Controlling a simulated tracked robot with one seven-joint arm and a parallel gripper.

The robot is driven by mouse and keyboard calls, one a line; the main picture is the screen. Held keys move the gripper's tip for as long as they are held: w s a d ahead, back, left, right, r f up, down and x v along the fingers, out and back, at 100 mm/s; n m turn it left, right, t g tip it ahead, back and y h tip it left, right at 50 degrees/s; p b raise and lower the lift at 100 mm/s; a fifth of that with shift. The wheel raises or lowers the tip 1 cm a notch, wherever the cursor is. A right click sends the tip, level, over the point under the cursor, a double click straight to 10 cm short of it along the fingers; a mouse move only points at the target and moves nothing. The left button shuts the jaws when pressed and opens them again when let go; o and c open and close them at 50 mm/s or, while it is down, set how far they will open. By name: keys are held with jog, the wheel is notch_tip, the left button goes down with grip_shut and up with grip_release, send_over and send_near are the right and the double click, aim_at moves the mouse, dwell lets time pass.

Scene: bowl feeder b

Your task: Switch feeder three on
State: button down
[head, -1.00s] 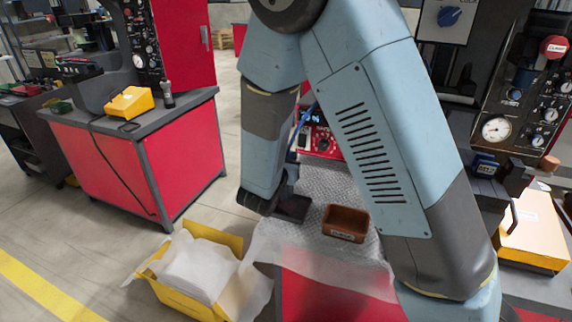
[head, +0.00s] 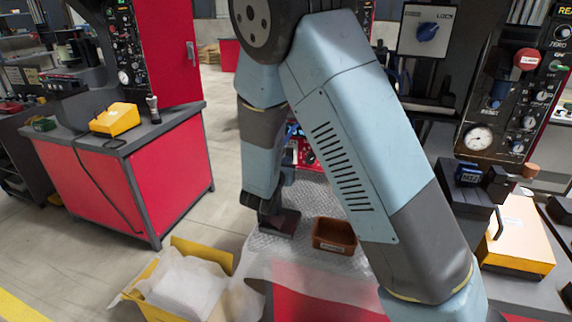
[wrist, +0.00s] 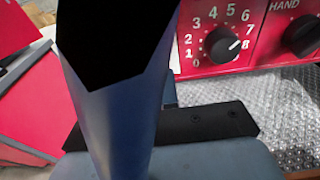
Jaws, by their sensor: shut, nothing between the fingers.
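A red control box (wrist: 256,35) fills the upper right of the wrist view. It has a round black knob (wrist: 222,45) with a printed scale from 0 to 8, its white mark pointing near the 8. A second black knob (wrist: 302,36) under the word HAND is cut off at the right edge. The red box (head: 305,152) also shows partly in the head view, behind my arm. My gripper (wrist: 118,45) is shut and empty, its dark blue fingers left of the scaled knob and apart from it in the picture. They hide the box's left part. I see no feeder number.
A brown bin (head: 334,236) stands on the bubble-wrap-covered bench (head: 320,195). A yellow box with white wrapping (head: 185,285) is at lower left. A gauge panel (head: 480,138) and an orange-yellow unit (head: 520,240) stand at right. A red cabinet bench (head: 170,170) is at left.

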jog(key=shift+a, duration=0.1)
jog(key=v, duration=1.3)
jog(key=shift+s+f, duration=0.15)
jog(key=shift+s, duration=0.25)
